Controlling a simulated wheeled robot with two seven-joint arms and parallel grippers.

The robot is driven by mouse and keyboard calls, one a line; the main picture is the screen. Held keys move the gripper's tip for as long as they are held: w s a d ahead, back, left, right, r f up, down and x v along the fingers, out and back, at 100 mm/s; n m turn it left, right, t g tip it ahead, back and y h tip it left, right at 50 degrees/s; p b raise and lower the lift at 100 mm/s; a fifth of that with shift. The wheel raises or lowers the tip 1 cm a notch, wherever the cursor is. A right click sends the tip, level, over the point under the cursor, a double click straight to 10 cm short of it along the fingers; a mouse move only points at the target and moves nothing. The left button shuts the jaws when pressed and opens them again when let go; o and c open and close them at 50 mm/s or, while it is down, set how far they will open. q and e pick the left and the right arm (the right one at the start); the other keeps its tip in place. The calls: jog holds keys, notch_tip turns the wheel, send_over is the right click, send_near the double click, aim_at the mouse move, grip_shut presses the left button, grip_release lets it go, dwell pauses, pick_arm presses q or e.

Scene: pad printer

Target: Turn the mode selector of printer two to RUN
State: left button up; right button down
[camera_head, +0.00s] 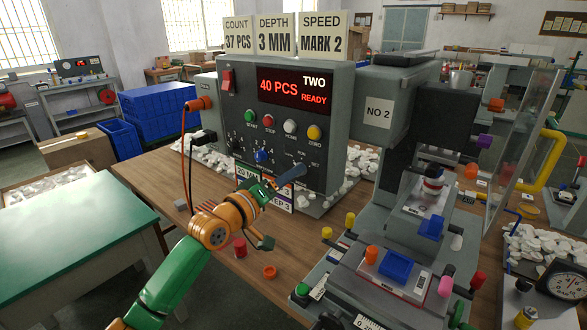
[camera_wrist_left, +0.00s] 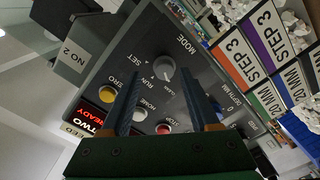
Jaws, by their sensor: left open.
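Printer two (camera_head: 310,88) is a grey box whose red display reads TWO, 40 PCS, READY. Its mode selector (camera_wrist_left: 164,68) is a round grey knob, with MODE printed on one side and RUN and SET on the other. I cannot tell where its pointer stands. My left gripper (camera_head: 298,171) is at the lower right of the printer's front panel and hides the selector in the head view. In the left wrist view, its two blue fingers (camera_wrist_left: 163,74) are open, with the selector between or just beyond the tips. Contact cannot be told. My right gripper is not in view.
STOP (camera_head: 269,121), HOME (camera_head: 291,127) and ZERO (camera_head: 314,132) buttons sit above the selector. STEP cards (camera_wrist_left: 232,58) stand close below the panel. The pad-printing machine (camera_head: 420,190) with its clear guard is on the right. Small red parts (camera_head: 240,247) lie on the table.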

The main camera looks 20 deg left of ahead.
pick_arm(q)
jog(key=shift+w+f, duration=0.2)
jog(key=shift+w, duration=0.85)
jog(key=shift+s, duration=0.1)
jog(key=shift+c, duration=1.2)
grip_shut()
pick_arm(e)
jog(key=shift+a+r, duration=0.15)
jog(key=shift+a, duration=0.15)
